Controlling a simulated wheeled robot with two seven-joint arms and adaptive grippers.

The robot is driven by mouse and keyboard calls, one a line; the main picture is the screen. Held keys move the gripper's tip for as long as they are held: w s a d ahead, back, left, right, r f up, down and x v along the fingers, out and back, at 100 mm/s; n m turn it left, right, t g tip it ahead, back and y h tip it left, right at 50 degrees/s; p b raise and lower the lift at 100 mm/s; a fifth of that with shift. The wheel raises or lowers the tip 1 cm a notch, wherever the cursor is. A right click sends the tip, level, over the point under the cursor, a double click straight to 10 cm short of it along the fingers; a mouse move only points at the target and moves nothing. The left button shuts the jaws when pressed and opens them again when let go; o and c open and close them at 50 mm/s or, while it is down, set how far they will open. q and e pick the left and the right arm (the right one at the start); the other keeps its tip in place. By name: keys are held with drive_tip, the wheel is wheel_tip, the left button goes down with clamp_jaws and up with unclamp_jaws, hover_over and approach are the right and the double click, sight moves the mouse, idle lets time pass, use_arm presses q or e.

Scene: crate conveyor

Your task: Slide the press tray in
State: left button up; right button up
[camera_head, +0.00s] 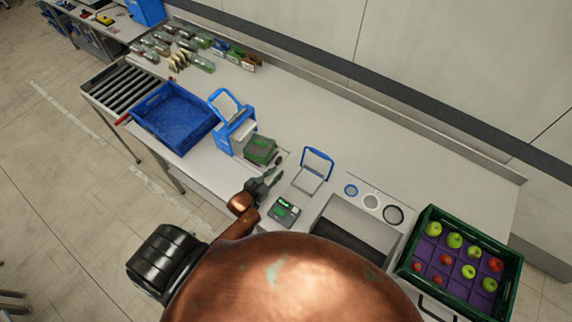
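A blue press (222,135) with a raised, blue-framed lid stands on the bench, just right of the blue crate. The press tray (277,163) sticks out on its front right side, with a green-topped dark block (260,149) on or beside it; the exact contact is too small to tell. My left gripper (271,176), dark with a copper wrist, is low over the bench close to the tray's near end. Its fingers are small, and I cannot tell whether they touch the tray or how far they are apart. My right gripper is not in view.
An empty blue crate (149,105) sits beside rollers (118,88). A small device (284,211), a blue-handled frame (315,170) and several rings (371,201) lie to the right. A green crate (410,254) holds apples. Packaged items line the back. The bench behind the press is clear.

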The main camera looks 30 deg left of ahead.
use_arm(q)
drive_tip(key=d+v, duration=0.1)
drive_tip(key=v, duration=1.1)
drive_tip(key=shift+a, duration=0.45)
